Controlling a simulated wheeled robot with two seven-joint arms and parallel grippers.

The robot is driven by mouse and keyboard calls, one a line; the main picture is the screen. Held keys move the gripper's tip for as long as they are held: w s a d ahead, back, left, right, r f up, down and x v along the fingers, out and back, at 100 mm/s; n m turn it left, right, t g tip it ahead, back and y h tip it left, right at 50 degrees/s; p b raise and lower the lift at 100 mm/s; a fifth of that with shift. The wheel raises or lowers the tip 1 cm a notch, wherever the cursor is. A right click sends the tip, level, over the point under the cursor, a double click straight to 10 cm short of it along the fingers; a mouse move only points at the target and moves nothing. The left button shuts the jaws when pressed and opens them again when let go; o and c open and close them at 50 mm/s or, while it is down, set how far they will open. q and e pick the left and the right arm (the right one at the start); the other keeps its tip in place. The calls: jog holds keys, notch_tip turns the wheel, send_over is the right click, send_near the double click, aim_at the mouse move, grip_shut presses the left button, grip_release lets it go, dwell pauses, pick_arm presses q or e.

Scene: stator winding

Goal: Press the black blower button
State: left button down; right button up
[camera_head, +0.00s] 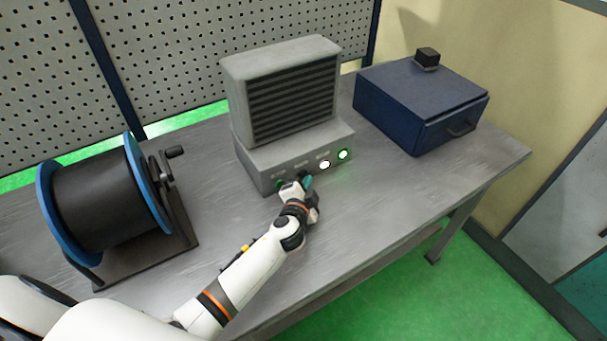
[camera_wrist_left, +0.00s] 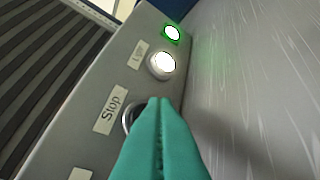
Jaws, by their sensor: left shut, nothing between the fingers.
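The grey blower (camera_head: 281,92) with dark slats stands on the workbench, with a row of buttons on its sloped front panel. The black button (camera_head: 304,174) shows as a small dark spot just above my left gripper (camera_head: 307,183). In the left wrist view a button's metal ring (camera_wrist_left: 126,118) beside the "Stop" label (camera_wrist_left: 110,111) is mostly hidden behind my teal fingertips (camera_wrist_left: 160,102). The fingers are shut together with nothing between them, right at this button. I cannot tell whether they touch it. My right gripper is not in view.
A white lit button (camera_head: 325,164) and a green lit one (camera_head: 344,154) sit to the right on the panel. A blue-rimmed black spool (camera_head: 105,195) stands at left, a dark blue box (camera_head: 415,100) at right. The bench (camera_head: 400,190) is clear at front right.

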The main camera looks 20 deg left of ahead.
pick_arm(q)
jog(key=shift+w+a, duration=0.15)
jog(key=shift+a, duration=0.05)
jog(key=shift+w+a, duration=0.25)
jog(key=shift+a, duration=0.05)
dwell(0.9)
jog(key=shift+d, duration=0.1)
jog(key=shift+s+d, duration=0.5)
jog(key=shift+d, duration=0.1)
jog(key=shift+s+d+f, duration=0.1)
jog(key=shift+s+d, duration=0.35)
jog(key=shift+d, duration=0.05)
jog(key=shift+s+d+b, duration=0.5)
jog(key=shift+s+d, duration=0.6)
jog(key=shift+d, duration=0.3)
